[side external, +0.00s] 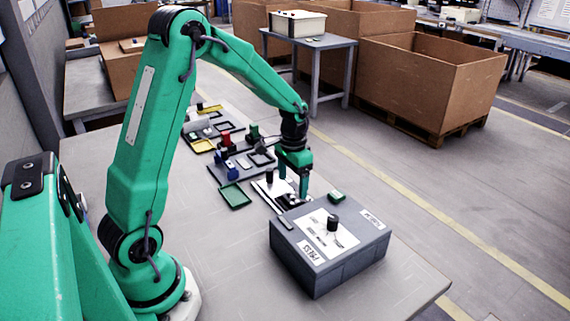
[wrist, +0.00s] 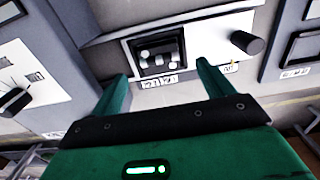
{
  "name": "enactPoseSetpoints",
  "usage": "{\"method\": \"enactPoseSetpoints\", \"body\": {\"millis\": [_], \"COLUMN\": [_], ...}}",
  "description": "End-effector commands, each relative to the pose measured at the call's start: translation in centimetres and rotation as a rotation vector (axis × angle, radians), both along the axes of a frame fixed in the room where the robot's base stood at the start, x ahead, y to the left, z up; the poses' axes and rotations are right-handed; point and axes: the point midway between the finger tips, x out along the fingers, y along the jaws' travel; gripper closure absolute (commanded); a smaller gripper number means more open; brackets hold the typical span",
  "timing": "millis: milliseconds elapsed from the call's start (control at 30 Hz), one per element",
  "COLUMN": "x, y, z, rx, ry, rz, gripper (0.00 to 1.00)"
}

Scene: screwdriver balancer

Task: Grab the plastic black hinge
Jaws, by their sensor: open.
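My gripper (side external: 293,184) is open and points down over a small white-topped panel (side external: 265,190) on the bench. In the wrist view, my gripper (wrist: 162,74) has its two green fingers spread, with nothing seen between them. Just beyond the fingertips is a square black-rimmed recess (wrist: 182,52) holding several small pale and grey parts. I cannot single out a plastic black hinge among them. A black cylindrical knob (wrist: 247,42) stands on the panel to the right of the recess; it also shows in the side view (side external: 269,176).
A grey box (side external: 335,275) with a black knob (side external: 333,222) stands close to the right of my gripper. The near bench surface is clear.

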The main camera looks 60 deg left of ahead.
Motion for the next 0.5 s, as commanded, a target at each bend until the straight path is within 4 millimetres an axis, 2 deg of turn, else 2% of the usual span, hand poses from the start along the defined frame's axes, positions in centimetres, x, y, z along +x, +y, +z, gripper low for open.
{"method": "enactPoseSetpoints", "body": {"millis": [300, 500], "x": [-0.2, -0.2], "y": [-0.1, -0.1], "z": [-3.6, -4.5], "rx": [-0.001, 0.000], "ry": [0.003, 0.001], "rz": [0.000, 0.000], "gripper": [0.20, 0.20]}}
